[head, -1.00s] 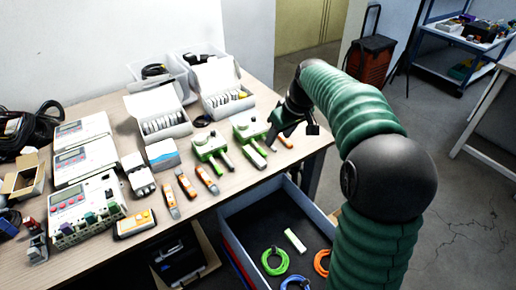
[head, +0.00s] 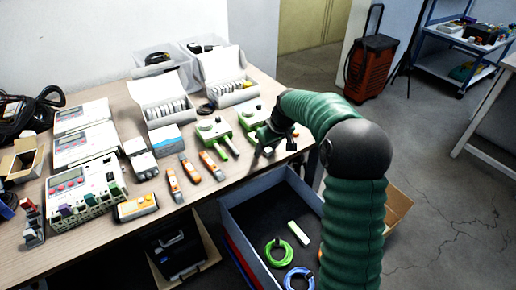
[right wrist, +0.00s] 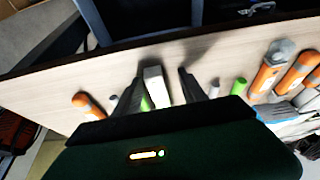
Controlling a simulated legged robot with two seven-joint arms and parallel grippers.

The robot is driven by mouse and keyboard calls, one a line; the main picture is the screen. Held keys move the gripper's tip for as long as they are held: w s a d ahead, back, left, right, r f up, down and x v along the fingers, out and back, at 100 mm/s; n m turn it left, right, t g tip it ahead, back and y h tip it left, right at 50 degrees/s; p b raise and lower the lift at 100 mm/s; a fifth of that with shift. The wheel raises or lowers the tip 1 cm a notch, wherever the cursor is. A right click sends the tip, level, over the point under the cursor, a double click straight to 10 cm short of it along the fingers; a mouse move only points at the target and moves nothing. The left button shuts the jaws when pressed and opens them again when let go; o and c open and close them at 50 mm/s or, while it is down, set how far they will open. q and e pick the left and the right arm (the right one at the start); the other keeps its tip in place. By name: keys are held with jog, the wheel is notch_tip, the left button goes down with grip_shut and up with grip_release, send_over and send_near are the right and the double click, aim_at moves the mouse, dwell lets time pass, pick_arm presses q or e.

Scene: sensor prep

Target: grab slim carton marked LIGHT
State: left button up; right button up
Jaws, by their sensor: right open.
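No lettering is legible, so I cannot tell which item is the carton marked LIGHT. Slim white cartons stand in rows in two open white boxes, the left box (head: 157,88) and the right box (head: 216,64). My right gripper (head: 268,146) is over the table's right end, beside the green-handled tools (head: 213,131). In the right wrist view, my open right gripper (right wrist: 170,88) has a pale block (right wrist: 156,86) between or beyond its fingers, with green next to it; contact cannot be told. My left gripper is not in view.
Orange-and-grey tools (head: 173,184) and white instruments (head: 87,193) crowd the table. A blue-grey bin (head: 240,207) below the table edge holds a small white block (head: 298,233), a green coil (head: 279,252) and a blue coil (head: 299,279). An orange case (head: 371,68) stands behind on the floor.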

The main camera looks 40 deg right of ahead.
jog(key=shift+s+d, duration=0.1)
jog(key=shift+d, duration=0.35)
jog(key=shift+c, duration=0.3)
jog(key=shift+d+f, duration=0.1)
jog(key=shift+d, duration=0.05)
jog(key=shift+c, duration=2.6)
jog(key=shift+a, duration=0.35)
grip_shut()
jog(key=shift+d, duration=0.15)
